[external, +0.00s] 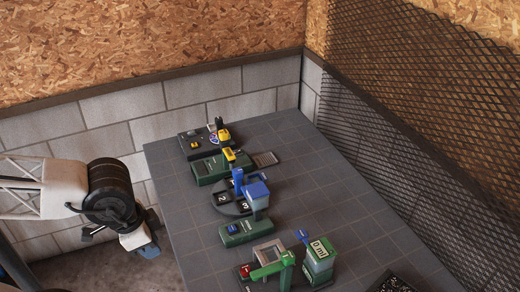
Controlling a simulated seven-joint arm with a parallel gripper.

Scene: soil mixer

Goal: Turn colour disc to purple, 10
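A small multicoloured patch, possibly the colour disc (214,138), shows on the dark station at the far end of the table, beside a yellow part (223,135). It is too small to read its colours, its setting or any number 10. A dark round plate (222,199) with white numbers, 2 and 3 among them, lies mid-table under a blue-topped unit (257,190). My gripper (148,250) hangs off the left side of the table, away from every station. Its fingers are too small and unclear to tell whether they are open or shut.
The grey tiled table (340,205) carries a row of stations. Black mesh (400,130) borders the right; the table's right side is largely clear.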

